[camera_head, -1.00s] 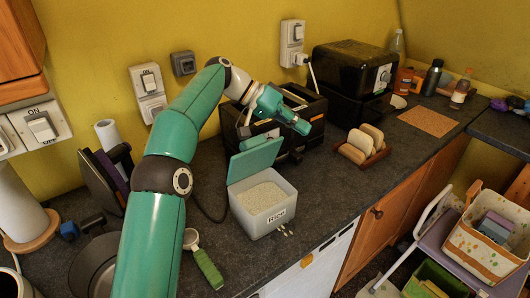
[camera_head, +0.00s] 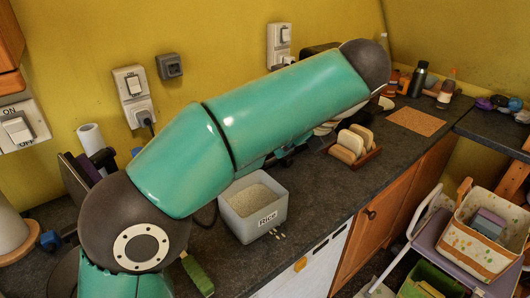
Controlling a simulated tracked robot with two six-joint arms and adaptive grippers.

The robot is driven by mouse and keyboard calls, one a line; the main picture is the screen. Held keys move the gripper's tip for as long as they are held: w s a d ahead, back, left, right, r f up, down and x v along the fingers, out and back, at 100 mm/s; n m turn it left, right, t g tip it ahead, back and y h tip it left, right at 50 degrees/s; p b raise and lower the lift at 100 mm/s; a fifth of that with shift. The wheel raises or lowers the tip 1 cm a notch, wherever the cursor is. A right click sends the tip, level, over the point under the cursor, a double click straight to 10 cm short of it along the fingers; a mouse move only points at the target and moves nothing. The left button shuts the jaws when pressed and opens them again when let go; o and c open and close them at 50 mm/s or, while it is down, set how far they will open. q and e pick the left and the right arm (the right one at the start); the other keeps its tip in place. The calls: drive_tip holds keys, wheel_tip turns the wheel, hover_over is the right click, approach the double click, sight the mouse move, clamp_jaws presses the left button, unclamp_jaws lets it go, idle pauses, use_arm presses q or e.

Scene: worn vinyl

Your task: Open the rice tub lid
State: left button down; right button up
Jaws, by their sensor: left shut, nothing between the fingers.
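The rice tub (camera_head: 266,221) is a pale, squarish container labelled "Rice", standing upright on the dark worktop. White rice (camera_head: 252,199) shows through its open top. Its teal lid, seen raised at the back edge a second ago, is now hidden or hard to tell from the teal arm in front. My left arm crosses the view above the tub and folds back at the upper right. My right gripper is out of view.
A wooden rack with bread slices (camera_head: 349,148) stands right of the tub. A green-handled tool (camera_head: 197,275) lies to its left. Bottles (camera_head: 418,78) and a cork mat (camera_head: 417,121) are at the back right. The worktop's front edge is close before the tub.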

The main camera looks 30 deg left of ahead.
use_arm(q)
drive_tip(key=w+a+f, duration=0.4)
drive_tip(key=a+f, duration=0.2)
drive_tip(key=a, duration=0.2)
drive_tip(key=shift+a+f, duration=0.25)
drive_tip(key=shift+f, duration=0.05)
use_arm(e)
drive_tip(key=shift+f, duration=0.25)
use_arm(q)
drive_tip(key=shift+a, duration=0.1)
